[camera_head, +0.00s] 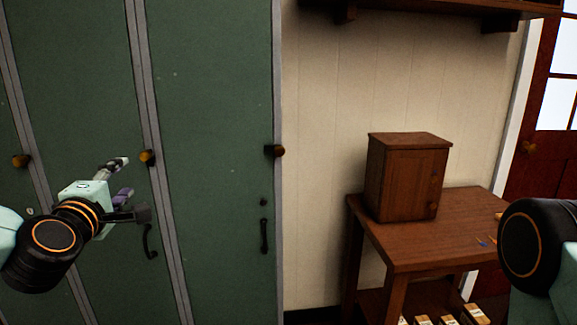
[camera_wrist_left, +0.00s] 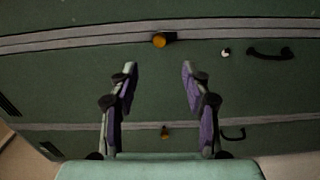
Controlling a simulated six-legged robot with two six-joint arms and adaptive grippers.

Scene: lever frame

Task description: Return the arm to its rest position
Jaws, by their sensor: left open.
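My left gripper (camera_head: 125,177) is in front of the green cabinet doors at the left of the head view. In the left wrist view its two purple-padded fingers (camera_wrist_left: 158,70) stand wide apart with nothing between them. A brass knob (camera_wrist_left: 160,40) shows beyond the fingertips, and another, smaller knob (camera_wrist_left: 165,132) shows between the fingers, on the cabinet behind. The fingers do not appear to hold either one. Only a dark joint of my right arm shows at the right edge of the head view; the right gripper is out of view.
Tall green cabinets (camera_head: 215,100) with knobs and black handles (camera_head: 264,236) fill the left. A wooden table (camera_head: 420,245) at the right bears a wooden box (camera_head: 405,180). Small boxes (camera_head: 475,314) sit on its lower shelf. A red-brown door (camera_head: 555,165) stands behind.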

